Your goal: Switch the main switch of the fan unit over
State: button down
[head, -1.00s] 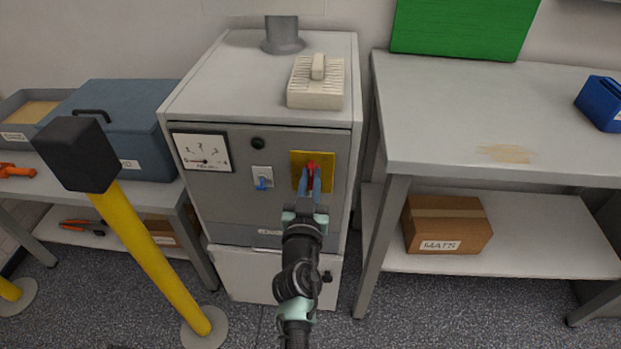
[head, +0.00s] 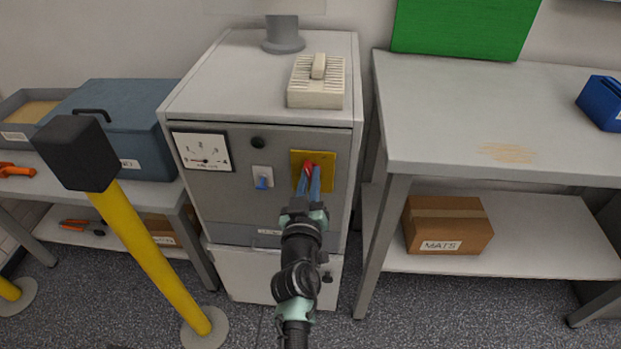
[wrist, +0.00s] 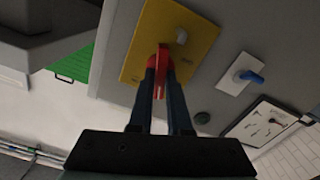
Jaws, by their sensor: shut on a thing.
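The fan unit is a grey cabinet (head: 225,215) with a panel on its front. On the panel's right is a yellow plate (head: 326,175) carrying the red main switch handle (head: 308,167). My gripper (head: 309,178) is shut on the red handle, with its two blue fingers reaching up from below. In the wrist view, the fingers (wrist: 162,68) close around the red handle (wrist: 155,66) in front of the yellow plate (wrist: 150,38). The fingers cover part of the handle, and its exact angle is hard to read.
Left of the plate are a blue lever switch (head: 262,183), a dark round lamp (head: 258,143) and a dial gauge (head: 201,151). A yellow post (head: 150,255) with a black head stands in front at left. A workbench (head: 470,120) flanks the cabinet on the right.

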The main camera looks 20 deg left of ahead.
jog(key=n, duration=0.3)
jog(key=shift+a+f+n, duration=0.1)
jog(key=shift+n, duration=0.2)
jog(key=n, duration=0.3)
jog(key=shift+n, duration=0.3)
jog(key=n, duration=0.6)
jog(key=shift+s+a+f+n, duration=0.1)
jog(key=shift+f+n, duration=0.15)
jog(key=shift+n, duration=0.05)
jog(key=c, duration=0.9)
grip_release()
jog(key=shift+o, duration=0.2)
